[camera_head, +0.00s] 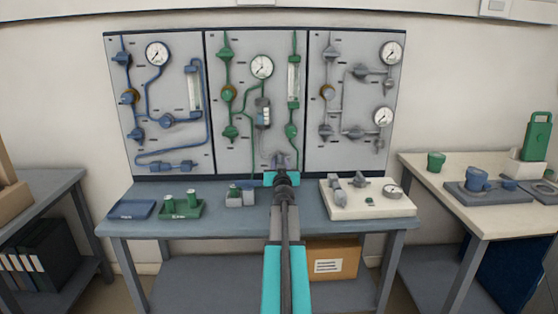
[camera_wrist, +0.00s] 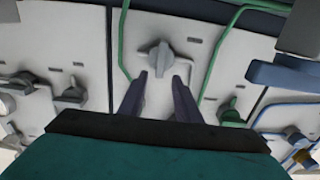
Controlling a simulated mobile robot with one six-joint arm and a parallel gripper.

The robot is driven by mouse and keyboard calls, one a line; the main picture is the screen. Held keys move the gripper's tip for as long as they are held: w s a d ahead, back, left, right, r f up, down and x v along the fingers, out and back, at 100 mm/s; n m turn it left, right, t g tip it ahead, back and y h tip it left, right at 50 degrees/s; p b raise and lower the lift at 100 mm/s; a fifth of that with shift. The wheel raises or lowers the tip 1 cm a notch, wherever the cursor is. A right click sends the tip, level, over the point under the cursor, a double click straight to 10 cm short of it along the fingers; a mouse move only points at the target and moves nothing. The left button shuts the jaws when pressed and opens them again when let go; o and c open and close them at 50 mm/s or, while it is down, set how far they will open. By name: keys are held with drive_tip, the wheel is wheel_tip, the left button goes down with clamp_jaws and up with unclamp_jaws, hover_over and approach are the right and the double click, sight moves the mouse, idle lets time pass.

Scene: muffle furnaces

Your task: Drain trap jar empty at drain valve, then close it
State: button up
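The trap jar (camera_head: 263,113) is a small clear and grey cylinder on the middle panel, below a round gauge, with green piping around it. A grey valve knob (camera_wrist: 160,57), which I take to be the drain valve, sits on the white panel in the wrist view. My gripper (camera_head: 280,158) is in front of the lower part of the middle panel and hides what is behind it in the head view. In the wrist view my gripper (camera_wrist: 160,79) is open, its two dark fingers apart and empty, with the knob just beyond and between the tips. The liquid level is too small to tell.
The left panel (camera_head: 170,125) has blue piping, the right panel (camera_head: 345,100) grey piping. The bench (camera_head: 240,220) below holds a blue tray (camera_head: 131,208), a green tray (camera_head: 180,212) and a white board (camera_head: 367,205) with fittings. A side table (camera_head: 450,207) stands at right.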

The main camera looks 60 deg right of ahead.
sight(279, 157)
drive_tip(key=shift+x, duration=2.15)
